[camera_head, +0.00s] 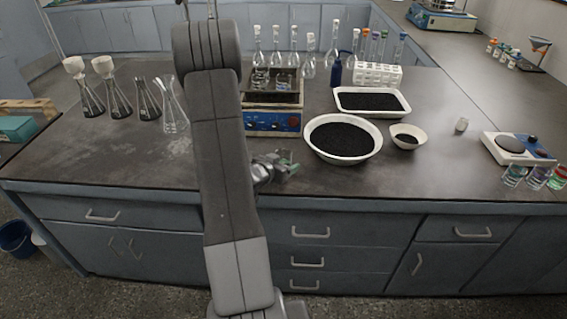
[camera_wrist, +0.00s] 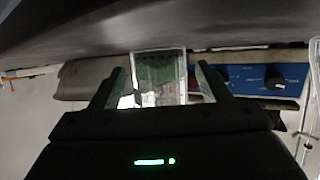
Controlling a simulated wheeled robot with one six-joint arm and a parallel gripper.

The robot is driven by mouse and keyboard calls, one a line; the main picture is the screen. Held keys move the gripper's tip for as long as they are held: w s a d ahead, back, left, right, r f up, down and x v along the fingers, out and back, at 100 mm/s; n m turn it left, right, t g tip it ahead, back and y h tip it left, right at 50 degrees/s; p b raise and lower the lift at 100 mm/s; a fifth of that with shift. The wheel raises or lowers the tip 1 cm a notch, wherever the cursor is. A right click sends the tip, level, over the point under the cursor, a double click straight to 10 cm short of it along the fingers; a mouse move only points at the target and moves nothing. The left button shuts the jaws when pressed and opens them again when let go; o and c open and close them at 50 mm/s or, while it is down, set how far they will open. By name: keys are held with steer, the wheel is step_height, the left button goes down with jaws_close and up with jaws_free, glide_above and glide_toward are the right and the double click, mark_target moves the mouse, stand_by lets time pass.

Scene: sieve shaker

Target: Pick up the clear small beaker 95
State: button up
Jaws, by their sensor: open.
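A small clear glass beaker (camera_wrist: 158,92) shows in the wrist view between the two green fingers of my gripper (camera_wrist: 160,68). The fingers are spread, one on each side of the glass. Green shows in or through its upper part in that picture, and I cannot tell which. I also cannot tell whether either finger touches the glass. In the head view my gripper (camera_head: 285,163) is low over the front of the bench, just in front of the blue-panelled device (camera_head: 272,121). The beaker cannot be made out clearly there.
A white bowl of black grains (camera_head: 343,158) stands right of my gripper, with a smaller bowl (camera_head: 407,143) and a white tray (camera_head: 341,103) beyond. Flasks (camera_head: 147,104) stand at left. Coloured beakers (camera_head: 537,181) stand far right. The bench front right of centre is clear.

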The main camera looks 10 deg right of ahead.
steer(key=shift+w+d+f, duration=0.1)
steer(key=shift+w+d, duration=0.15)
steer(key=c, duration=1.1)
step_height(320, 180, up, 15)
steer(key=p, duration=0.7)
